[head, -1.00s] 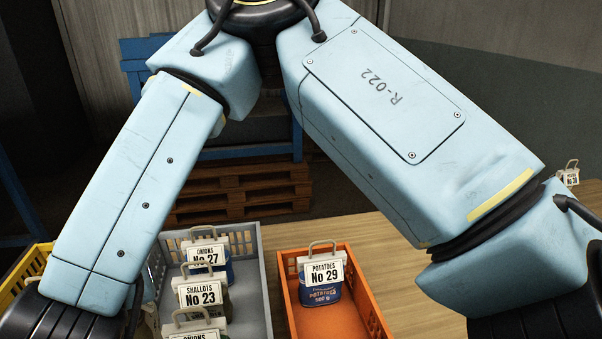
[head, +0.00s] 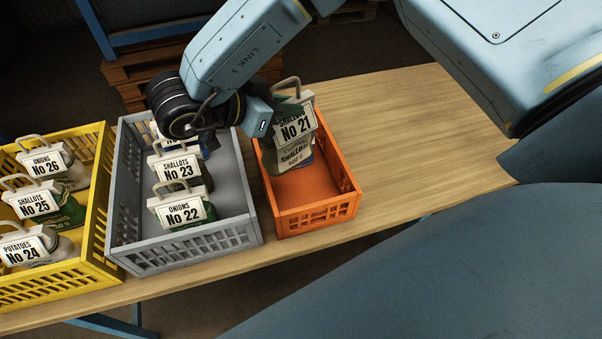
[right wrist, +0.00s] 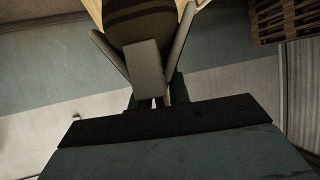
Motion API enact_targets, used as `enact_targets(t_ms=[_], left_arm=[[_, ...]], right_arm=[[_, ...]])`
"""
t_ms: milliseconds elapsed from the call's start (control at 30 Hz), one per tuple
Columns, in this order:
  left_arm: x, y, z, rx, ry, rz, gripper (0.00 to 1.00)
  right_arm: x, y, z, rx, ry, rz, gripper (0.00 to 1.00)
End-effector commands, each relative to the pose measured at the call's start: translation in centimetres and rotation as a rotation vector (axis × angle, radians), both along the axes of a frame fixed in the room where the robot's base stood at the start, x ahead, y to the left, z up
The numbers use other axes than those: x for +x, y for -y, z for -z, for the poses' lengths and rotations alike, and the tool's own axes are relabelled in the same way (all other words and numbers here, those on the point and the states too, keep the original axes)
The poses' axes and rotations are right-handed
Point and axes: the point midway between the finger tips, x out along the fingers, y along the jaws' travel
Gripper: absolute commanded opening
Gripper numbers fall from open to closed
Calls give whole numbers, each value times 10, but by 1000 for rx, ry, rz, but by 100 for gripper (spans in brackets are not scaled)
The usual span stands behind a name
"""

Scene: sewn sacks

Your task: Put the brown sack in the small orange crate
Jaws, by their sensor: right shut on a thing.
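The brown sack (head: 291,157), with a white tag reading No 21 and a grey handle, is upright within the outline of the small orange crate (head: 316,216). My right gripper (head: 266,113) is shut on it at its upper left side. I cannot tell whether its base touches the crate floor. My left gripper is not in view.
A grey crate (head: 188,246) with several tagged sacks stands just left of the orange crate. A yellow crate (head: 102,178) with several more sacks is further left. The wooden table (head: 415,130) is bare to the right. The orange crate's near part is empty.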

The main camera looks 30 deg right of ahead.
Motion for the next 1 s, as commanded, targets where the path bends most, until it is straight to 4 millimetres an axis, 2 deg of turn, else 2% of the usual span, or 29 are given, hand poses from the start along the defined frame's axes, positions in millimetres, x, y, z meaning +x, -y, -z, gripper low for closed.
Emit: enact_targets(t_ms=[33,100,233,500,667,900,1000], left_arm=[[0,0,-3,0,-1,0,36],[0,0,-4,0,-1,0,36],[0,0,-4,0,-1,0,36],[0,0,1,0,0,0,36],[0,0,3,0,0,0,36],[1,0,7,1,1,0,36],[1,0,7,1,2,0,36]], right_arm=[[-5,13,6,0,-1,111,0],[-13,26,13,-1,0,235,0],[-22,37,28,0,-1,353,0],[-23,38,75,1,1,367,0],[-22,38,88,1,2,364,0],[-23,38,119,1,2,363,0],[-22,38,121,2,3,363,0]])
